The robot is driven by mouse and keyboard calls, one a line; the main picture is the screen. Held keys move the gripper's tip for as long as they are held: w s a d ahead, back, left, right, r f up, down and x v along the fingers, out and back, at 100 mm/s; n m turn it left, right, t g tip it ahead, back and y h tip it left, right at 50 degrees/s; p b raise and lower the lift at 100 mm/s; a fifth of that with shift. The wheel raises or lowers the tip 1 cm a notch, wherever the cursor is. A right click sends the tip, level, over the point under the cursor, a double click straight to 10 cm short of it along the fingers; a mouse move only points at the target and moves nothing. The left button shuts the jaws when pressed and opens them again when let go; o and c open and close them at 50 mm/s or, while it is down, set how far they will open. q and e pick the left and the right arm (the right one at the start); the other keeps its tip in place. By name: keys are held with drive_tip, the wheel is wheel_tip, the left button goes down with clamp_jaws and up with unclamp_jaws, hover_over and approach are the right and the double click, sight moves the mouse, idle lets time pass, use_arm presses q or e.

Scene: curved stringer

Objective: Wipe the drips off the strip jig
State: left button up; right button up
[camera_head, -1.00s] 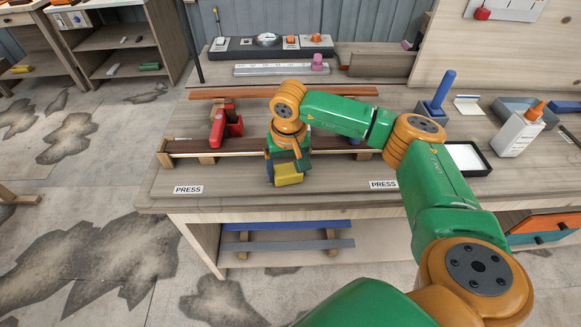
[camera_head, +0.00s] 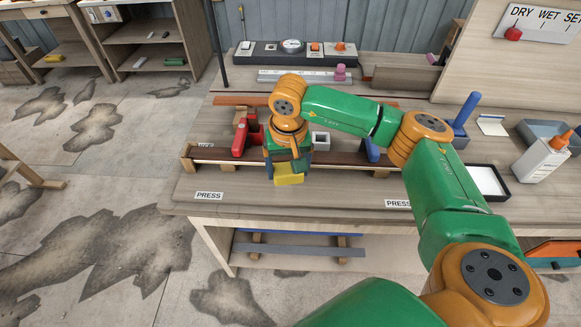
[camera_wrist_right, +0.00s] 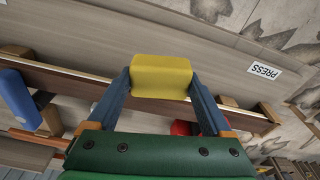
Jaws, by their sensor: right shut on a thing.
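The strip jig (camera_head: 225,158) is a long brown strip on wooden blocks along the front of the bench. It crosses the right wrist view as well (camera_wrist_right: 70,80). No drips can be made out. My left gripper is not in view.
A red clamp (camera_head: 240,138) stands at the jig's left and a blue clamp (camera_head: 371,149) at its right. Behind is a small white square block (camera_head: 320,140). A white glue bottle (camera_head: 541,159) and a tray (camera_head: 487,182) are at right.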

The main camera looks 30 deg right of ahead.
drive_tip(key=shift+w+a+r+p, duration=0.1)
drive_tip(key=shift+r+p, duration=0.45)
drive_tip(key=shift+r, duration=0.8)
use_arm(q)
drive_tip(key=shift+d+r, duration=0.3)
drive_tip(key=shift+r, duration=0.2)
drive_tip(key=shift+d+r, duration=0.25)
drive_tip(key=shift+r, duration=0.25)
